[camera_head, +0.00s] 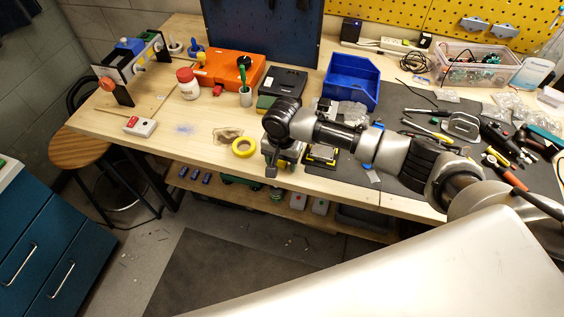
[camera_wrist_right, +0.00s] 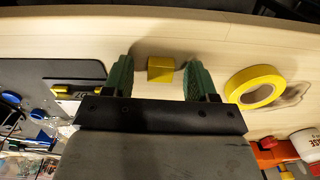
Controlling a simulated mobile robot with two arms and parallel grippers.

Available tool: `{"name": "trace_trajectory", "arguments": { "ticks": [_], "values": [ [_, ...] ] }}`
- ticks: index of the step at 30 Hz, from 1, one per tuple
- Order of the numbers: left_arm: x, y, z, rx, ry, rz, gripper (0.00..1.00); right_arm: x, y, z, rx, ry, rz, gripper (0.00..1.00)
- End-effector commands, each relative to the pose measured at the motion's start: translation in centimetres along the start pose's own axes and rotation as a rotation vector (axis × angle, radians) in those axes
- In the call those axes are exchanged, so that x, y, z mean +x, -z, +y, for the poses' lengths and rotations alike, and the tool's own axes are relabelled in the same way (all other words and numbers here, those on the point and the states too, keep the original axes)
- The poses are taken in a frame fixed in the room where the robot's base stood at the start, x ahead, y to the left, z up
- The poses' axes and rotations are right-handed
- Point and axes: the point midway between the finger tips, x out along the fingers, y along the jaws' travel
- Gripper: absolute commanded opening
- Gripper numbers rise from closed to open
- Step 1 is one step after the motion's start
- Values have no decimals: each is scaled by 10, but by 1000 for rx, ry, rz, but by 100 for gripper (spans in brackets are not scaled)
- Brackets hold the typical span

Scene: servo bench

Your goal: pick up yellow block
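The yellow block (camera_wrist_right: 160,69) sits on the light wood bench top in the right wrist view. It is between the two green finger pads of my right gripper (camera_wrist_right: 160,78), with a gap on both sides, so the gripper is open. Whether the fingertips are level with the block or above it I cannot tell. In the head view my right gripper (camera_head: 277,160) points down near the bench's front edge and I cannot make out the block there; the gripper seems to hide it. My left gripper is not in view.
A yellow tape roll (camera_head: 243,147) lies beside the gripper; it also shows in the wrist view (camera_wrist_right: 255,87). A black and yellow item (camera_head: 322,154) lies on the dark mat (camera_head: 395,98) on the other side. A blue bin (camera_head: 350,80) and an orange case (camera_head: 228,68) stand behind.

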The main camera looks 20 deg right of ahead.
Motion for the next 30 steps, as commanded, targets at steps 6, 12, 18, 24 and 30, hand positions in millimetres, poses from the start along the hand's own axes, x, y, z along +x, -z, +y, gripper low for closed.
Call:
{"name": "trace_trajectory", "arguments": {
  "ticks": [6, 12, 18, 24, 30],
  "values": [
    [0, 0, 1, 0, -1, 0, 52, 0, 0, 0, 0, 0, 0, 25],
    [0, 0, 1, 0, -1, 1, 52, 0, 0, 0, 0, 0, 0, 4],
    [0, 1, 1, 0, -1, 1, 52, 0, 0, 0, 0, 0, 0, 4],
    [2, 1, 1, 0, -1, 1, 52, -8, 0, 0, 1, 1, 0, 4],
    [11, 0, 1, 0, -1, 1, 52, -40, 1, -1, 0, 6, 2, 4]
  ]
}}
